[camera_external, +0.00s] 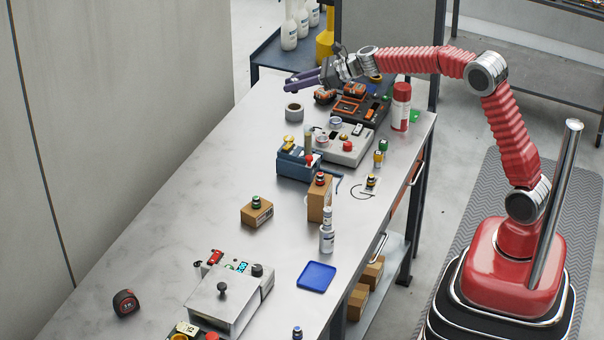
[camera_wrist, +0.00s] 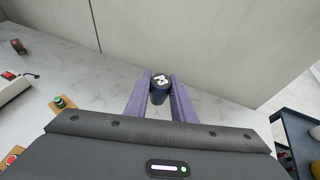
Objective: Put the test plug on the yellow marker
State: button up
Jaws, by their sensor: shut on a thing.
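My gripper (camera_external: 303,79) is at the far end of the bench, above its far left edge. The cylinder is not clear in the outside view. I cannot make out a plain yellow marker for certain. A small yellow-and-black piece (camera_external: 371,181) stands near the bench's right edge, and a yellow-and-green piece (camera_external: 379,158) stands beyond it.
Near my gripper are a grey tape roll (camera_external: 294,112), an orange-and-black device (camera_external: 352,105) and a red-and-white bottle (camera_external: 401,106). Boxes, a blue tray (camera_external: 316,277) and a metal tester (camera_external: 225,298) stand nearer. The bench's left side is mostly clear.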

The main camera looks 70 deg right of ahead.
jog(key=w+d+f+m+h, duration=0.1)
jog(key=w+d+h, duration=0.1)
jog(key=w+d, duration=0.3)
send_over(289, 138)
notch_tip(289, 138, down, 11)
jog(key=shift+r+t, duration=0.2)
jog(key=shift+t, duration=0.1)
jog(key=shift+f, duration=3.15)
jog(key=shift+f, duration=1.85)
jog(key=shift+f, duration=0.1)
jog(key=o, duration=1)
